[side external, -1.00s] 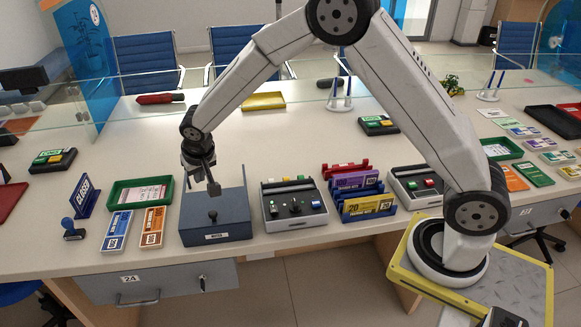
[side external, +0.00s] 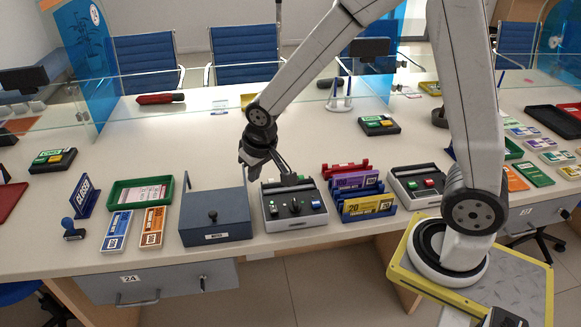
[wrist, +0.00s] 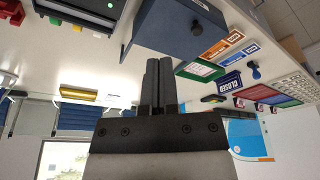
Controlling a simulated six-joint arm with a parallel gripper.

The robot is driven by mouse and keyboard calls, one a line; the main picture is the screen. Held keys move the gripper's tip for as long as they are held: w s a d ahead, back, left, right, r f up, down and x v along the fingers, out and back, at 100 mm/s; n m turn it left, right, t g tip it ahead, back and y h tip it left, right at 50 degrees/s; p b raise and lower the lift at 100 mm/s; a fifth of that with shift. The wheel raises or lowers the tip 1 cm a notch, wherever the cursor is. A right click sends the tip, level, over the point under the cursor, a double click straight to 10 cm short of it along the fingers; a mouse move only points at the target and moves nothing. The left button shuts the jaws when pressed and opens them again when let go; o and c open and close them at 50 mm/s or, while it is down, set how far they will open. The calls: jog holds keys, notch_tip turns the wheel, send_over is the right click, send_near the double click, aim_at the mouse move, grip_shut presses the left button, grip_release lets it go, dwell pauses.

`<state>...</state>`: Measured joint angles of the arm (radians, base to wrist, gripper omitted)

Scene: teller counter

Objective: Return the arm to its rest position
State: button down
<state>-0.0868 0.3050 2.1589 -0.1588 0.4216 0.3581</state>
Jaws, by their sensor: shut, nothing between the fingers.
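My gripper (side external: 265,168) hangs over the counter behind the blue-grey box and the grey control panel, its fingers together and empty. In the wrist view my gripper (wrist: 158,68) shows both dark fingers side by side with nothing between them. The blue-grey box (side external: 214,217) with a dark knob stands at the counter's front, just left of my gripper. The control panel (side external: 292,207) with knobs and coloured buttons lies just in front of my gripper. Whether a fingertip touches anything is hard to tell from here.
A rack of coloured note bundles (side external: 362,208) and a second panel (side external: 418,185) stand to the right. A green tray (side external: 140,192) and a closed sign (side external: 84,196) are at left. A clear glass screen spans the counter's back. Open counter lies behind the box.

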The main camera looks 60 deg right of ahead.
jog(key=s+d+n, duration=0.1)
jog(key=s+d, duration=0.1)
jog(key=s, duration=1)
jog(key=shift+s+d+n, duration=0.2)
jog(key=shift+n, duration=0.1)
